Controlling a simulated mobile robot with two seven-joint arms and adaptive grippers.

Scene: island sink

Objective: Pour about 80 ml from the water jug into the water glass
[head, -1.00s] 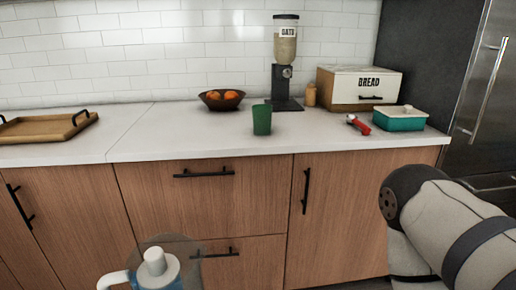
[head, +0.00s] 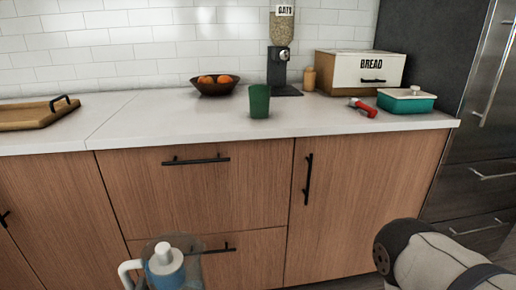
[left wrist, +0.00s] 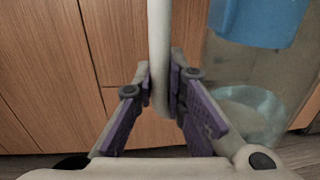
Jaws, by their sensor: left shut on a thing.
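The water jug (head: 190,272) is clear, with a pale lid, a blue part inside and a white handle, at the bottom of the head view. My left gripper (left wrist: 160,92) is shut on the jug's white handle (left wrist: 159,35) in the left wrist view. The jug's clear body (left wrist: 225,75) shows to the right of the fingers there. The jug looks upright and is held in front of the cabinets, below counter height. The water glass (head: 259,101) is a green tumbler standing upright near the counter's front edge, apart from the jug. Its inside is hidden. My right gripper is out of view.
The white counter (head: 190,125) is clear around and left of the glass. Behind stand a fruit bowl (head: 214,87) and an oats dispenser (head: 281,60). To the right are a red-handled item (head: 363,107), a teal dish (head: 406,104) and a bread box (head: 360,72). A wooden tray (head: 30,115) lies far left.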

